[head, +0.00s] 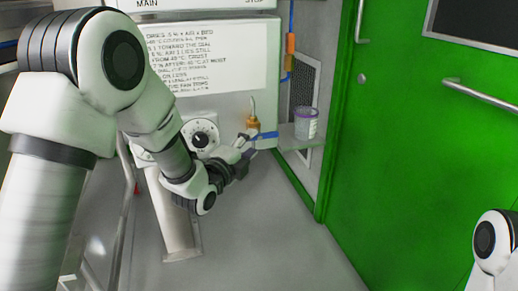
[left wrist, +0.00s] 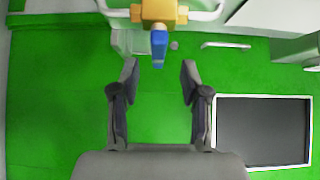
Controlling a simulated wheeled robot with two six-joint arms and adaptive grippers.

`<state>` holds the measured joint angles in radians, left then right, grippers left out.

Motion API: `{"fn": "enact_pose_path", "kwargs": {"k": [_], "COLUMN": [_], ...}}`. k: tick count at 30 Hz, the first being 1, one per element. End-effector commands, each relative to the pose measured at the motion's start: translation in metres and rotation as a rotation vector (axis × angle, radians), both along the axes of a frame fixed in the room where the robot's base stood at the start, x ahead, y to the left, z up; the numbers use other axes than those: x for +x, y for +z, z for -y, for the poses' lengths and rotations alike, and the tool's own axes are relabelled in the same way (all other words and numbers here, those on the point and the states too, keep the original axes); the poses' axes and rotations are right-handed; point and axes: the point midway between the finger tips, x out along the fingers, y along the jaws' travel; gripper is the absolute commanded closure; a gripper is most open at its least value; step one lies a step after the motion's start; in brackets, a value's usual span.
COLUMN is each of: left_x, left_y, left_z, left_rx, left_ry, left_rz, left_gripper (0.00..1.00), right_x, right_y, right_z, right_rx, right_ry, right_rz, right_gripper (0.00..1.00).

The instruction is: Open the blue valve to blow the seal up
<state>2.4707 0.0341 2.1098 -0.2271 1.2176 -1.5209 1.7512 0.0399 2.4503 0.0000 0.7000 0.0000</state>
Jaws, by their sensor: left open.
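The blue valve has a brass body (head: 252,122) on the right part of the white cabinet's front, with a blue lever (head: 266,135) pointing right in the head view. In the left wrist view the brass body (left wrist: 160,12) is at the top and the blue lever (left wrist: 159,48) points down towards the gap between my fingers. My left gripper (head: 246,147) is open, its fingers close to the lever. In the left wrist view my left gripper (left wrist: 159,78) has nothing between its fingers, and the lever's tip is near the fingertips. My right gripper is out of view.
A dial (head: 200,136) is left of the valve, under a printed notice (head: 200,58). A purple-rimmed clear cup (head: 306,124) stands on a small shelf (head: 291,141) to the right. A green door (head: 420,150) with a handle fills the right side. The grey floor (head: 265,225) below is clear.

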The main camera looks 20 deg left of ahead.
Motion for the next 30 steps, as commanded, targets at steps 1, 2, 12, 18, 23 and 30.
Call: {"fn": "enact_pose_path", "kwargs": {"k": [1, 2, 12, 18, 23, 30], "left_x": [0.01, 0.016, 0.052, 0.052, 0.052, 0.052], "left_y": [-0.002, -0.002, -0.001, -0.001, -0.001, -0.002], "left_z": [0.002, 0.004, 0.01, 0.01, 0.01, 0.01], "left_rx": [0.003, 0.002, -0.002, -0.002, -0.002, -0.008], "left_ry": [-0.001, -0.001, 0.0, 0.0, 0.0, 0.001], "left_rz": [0.003, 0.002, -0.004, -0.004, -0.004, -0.001], "left_gripper": [0.54, 0.54, 0.54, 0.72, 1.0, 1.0], "right_x": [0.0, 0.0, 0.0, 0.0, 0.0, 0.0], "right_y": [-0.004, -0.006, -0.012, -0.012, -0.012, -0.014], "right_z": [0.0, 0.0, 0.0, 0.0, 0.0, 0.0], "right_rx": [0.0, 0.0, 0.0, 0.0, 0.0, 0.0], "right_ry": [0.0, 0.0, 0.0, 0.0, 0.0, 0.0], "right_rz": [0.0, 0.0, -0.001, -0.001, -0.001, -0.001], "right_gripper": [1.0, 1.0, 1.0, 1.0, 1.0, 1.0]}}
